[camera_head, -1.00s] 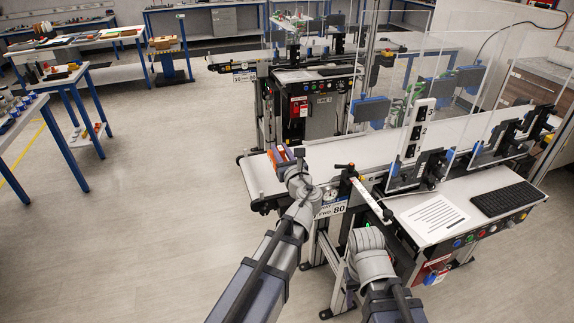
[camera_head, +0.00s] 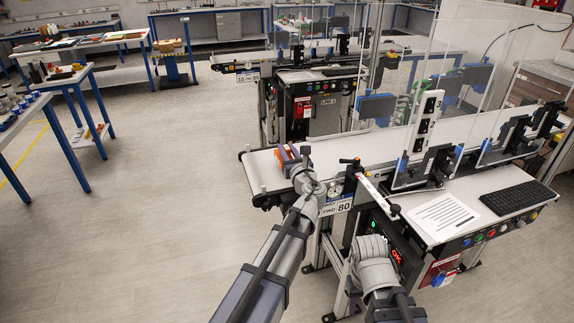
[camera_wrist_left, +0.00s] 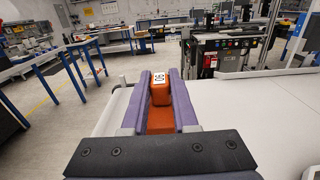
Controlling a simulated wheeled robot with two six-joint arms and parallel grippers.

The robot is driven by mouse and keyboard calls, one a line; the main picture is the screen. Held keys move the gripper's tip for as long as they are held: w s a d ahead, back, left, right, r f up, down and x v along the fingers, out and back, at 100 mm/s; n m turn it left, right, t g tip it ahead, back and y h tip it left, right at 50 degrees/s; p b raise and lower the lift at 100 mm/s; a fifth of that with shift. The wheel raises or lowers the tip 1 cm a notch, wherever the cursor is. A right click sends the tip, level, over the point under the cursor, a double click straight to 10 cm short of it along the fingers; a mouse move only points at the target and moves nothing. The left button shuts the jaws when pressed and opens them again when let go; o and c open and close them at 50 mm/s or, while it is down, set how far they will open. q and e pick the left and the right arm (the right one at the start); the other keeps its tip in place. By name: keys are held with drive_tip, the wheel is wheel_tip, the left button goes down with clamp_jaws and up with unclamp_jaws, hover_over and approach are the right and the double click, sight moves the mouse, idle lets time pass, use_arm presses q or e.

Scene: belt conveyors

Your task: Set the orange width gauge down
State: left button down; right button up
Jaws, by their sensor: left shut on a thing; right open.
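The orange width gauge (camera_wrist_left: 160,92) is between the purple fingers of my left gripper (camera_wrist_left: 158,85) in the left wrist view, with a white label on its top. In the head view my left gripper (camera_head: 289,155) is at the left end of the near conveyor belt (camera_head: 262,168), shut on the gauge, of which only a little orange shows. I cannot tell whether the gauge touches the belt. My right arm (camera_head: 374,268) shows at the bottom, in front of the conveyor's front panel; its fingertips are hidden.
A white and black lever (camera_head: 370,185) and a clear guard with black clamps (camera_head: 428,165) stand along the belt to the right. A sheet of paper (camera_head: 443,217) and a keyboard (camera_head: 519,197) lie on the front shelf. The belt between is clear.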

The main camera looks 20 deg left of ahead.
use_arm(q)
drive_tip(key=shift+f+b, duration=1.95)
drive_tip(key=shift+r, duration=0.15)
drive_tip(key=c, duration=0.7)
unclamp_jaws()
drive_tip(key=shift+r+p, duration=0.15)
drive_tip(key=shift+p, duration=0.15)
drive_tip(key=v, duration=1.2)
